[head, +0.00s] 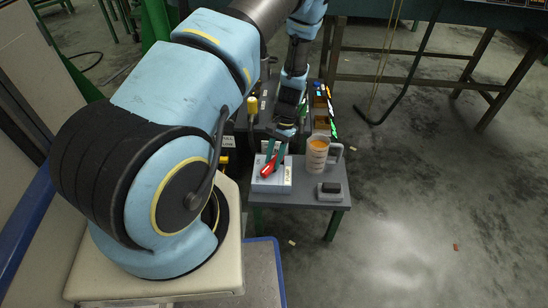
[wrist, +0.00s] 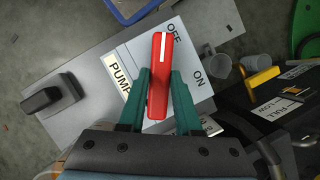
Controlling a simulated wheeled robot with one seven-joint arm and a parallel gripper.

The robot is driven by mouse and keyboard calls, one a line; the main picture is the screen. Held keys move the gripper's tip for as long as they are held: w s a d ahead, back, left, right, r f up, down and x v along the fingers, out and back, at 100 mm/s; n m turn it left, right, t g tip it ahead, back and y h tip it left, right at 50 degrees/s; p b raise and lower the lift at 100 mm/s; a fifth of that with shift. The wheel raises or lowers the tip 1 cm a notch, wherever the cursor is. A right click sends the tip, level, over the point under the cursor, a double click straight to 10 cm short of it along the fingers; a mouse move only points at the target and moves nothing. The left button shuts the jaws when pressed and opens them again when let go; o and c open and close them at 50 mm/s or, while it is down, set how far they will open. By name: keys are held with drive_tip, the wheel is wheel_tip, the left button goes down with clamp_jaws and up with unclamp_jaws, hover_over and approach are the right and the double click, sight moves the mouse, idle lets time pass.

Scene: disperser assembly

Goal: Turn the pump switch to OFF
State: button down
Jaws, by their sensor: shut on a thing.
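The pump switch box (head: 265,187) is a pale box on the small grey table, with a red handle (head: 267,169) on top. In the wrist view the red handle (wrist: 158,90) has a white stripe near its far end. That end points up the picture, beside the OFF label (wrist: 173,34). The ON label (wrist: 197,75) lies farther right, and the PUMP label (wrist: 119,74) lies to the left. My gripper (head: 274,152) is over the box, its teal fingers shut on the red handle from both sides.
A beaker of orange liquid (head: 317,153) stands just right of the box. A dark block-like object (head: 329,190) sits near the table's front right. Dark equipment with a yellow part (head: 252,106) stands behind and left. The grey table (head: 300,201) has bare room in front.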

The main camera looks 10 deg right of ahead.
drive_tip(key=n+h, duration=0.1)
drive_tip(key=n, duration=0.2)
drive_tip(key=n+g+h+p, duration=0.1)
drive_tip(key=n, duration=0.2)
drive_tip(key=shift+w+a, duration=0.1)
idle(0.5)
drive_tip(key=c, duration=0.6)
unclamp_jaws()
drive_tip(key=shift+r, duration=0.1)
drive_tip(key=a+v, duration=0.1)
drive_tip(key=v, duration=0.9)
drive_tip(key=shift+w+d+r+p, duration=0.25)
drive_tip(key=shift+d+r+p, duration=0.05)
drive_tip(key=shift+d+p, duration=0.05)
